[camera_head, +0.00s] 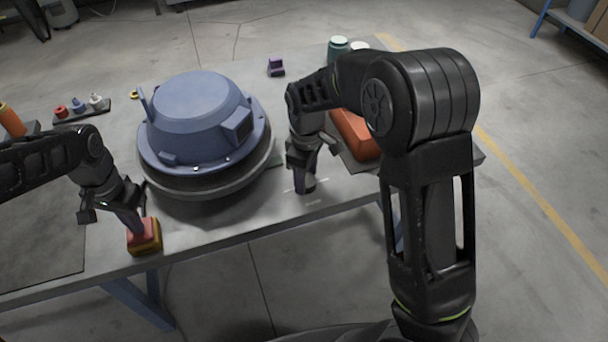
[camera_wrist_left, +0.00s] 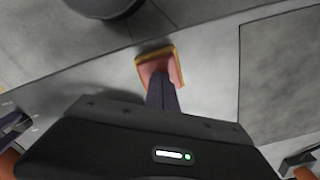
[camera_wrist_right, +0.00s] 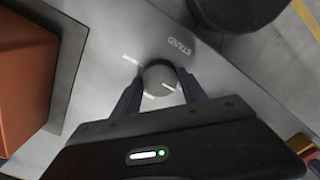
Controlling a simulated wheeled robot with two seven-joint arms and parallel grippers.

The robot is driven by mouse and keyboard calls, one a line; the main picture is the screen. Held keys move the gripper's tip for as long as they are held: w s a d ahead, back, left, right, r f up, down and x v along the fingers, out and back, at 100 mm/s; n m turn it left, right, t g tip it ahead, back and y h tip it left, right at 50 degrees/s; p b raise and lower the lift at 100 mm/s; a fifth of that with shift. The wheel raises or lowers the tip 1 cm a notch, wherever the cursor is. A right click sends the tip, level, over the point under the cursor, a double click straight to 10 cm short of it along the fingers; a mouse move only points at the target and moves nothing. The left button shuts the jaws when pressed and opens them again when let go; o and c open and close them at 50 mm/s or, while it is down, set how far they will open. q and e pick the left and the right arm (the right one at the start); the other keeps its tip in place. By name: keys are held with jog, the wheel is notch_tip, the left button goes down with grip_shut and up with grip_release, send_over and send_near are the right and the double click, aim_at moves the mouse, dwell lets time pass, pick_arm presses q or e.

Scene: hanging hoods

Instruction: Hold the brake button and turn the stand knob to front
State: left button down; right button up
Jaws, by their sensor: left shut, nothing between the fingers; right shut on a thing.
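The brake button is a red button on a yellow box (camera_head: 146,240) at the table's front edge; it also shows in the left wrist view (camera_wrist_left: 155,62). My left gripper (camera_head: 136,226) is shut and empty, with its fingertips on top of the red button. The stand knob is a round grey knob (camera_wrist_right: 159,78) in the right wrist view, beside the printed word STAND. A pale mark on the knob points to the lower right in that view. My right gripper (camera_wrist_right: 160,92) is shut on the knob, one finger on each side. In the head view my right gripper (camera_head: 304,186) hides the knob.
A blue hood (camera_head: 195,105) on a dark round base stands between my arms. An orange block (camera_head: 355,135) lies on a dark mat right of my right gripper. Small coloured items (camera_head: 80,106), a purple object (camera_head: 275,67) and jars (camera_head: 338,46) stand farther back.

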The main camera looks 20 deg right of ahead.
pick_arm(q)
jog(key=shift+s+f, duration=0.15)
jog(key=shift+f, duration=0.05)
pick_arm(e)
jog(key=c, duration=0.7)
jog(key=shift+m, duration=0.4)
jog(key=m, duration=1.2)
jog(key=shift+m, duration=0.3)
jog(key=m, duration=0.4)
jog(key=shift+m, duration=0.3)
